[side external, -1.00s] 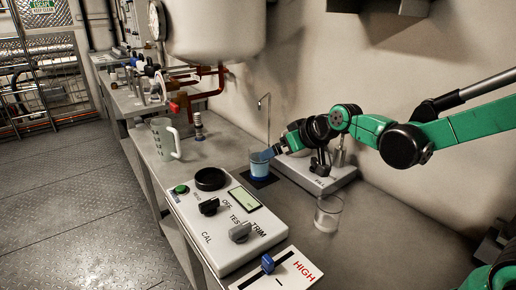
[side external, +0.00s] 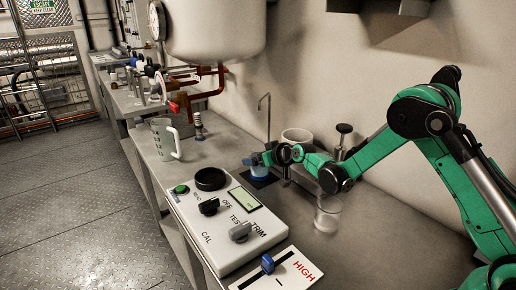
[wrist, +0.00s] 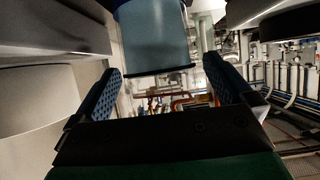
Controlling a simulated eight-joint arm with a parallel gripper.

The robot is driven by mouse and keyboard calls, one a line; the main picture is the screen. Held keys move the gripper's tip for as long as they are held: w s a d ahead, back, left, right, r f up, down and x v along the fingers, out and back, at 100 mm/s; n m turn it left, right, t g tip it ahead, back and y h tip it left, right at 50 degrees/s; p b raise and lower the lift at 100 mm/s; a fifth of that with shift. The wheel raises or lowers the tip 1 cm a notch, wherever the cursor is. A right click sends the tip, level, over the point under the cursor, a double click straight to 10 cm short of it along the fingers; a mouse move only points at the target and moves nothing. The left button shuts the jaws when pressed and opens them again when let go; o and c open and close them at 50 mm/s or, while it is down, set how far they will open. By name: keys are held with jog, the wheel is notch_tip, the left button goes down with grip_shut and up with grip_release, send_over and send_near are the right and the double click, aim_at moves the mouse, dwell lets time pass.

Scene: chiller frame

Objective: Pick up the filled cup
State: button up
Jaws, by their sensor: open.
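The filled cup (side external: 259,174) is clear with blue liquid and stands upright on a dark square pad (side external: 262,182) under a thin bent spout (side external: 267,118). My gripper (side external: 256,159) is open at the cup and covers part of it in the side view. In the wrist view the cup (wrist: 153,38) fills the top middle. My blue-padded fingers (wrist: 163,85) are spread to either side, with the cup roughly in line with the gap. I cannot tell whether they touch it.
A clear empty-looking cup (side external: 327,215) stands to the right, near my arm. A white round container (side external: 297,136) is behind the gripper. A control box (side external: 225,222) with knobs is in front. A measuring jug (side external: 165,141) stands to the left on the bench.

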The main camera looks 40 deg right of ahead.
jog(key=shift+w+f, duration=0.25)
jog(key=shift+w, duration=0.2)
jog(key=c, duration=1.5)
jog(key=shift+r, duration=0.1)
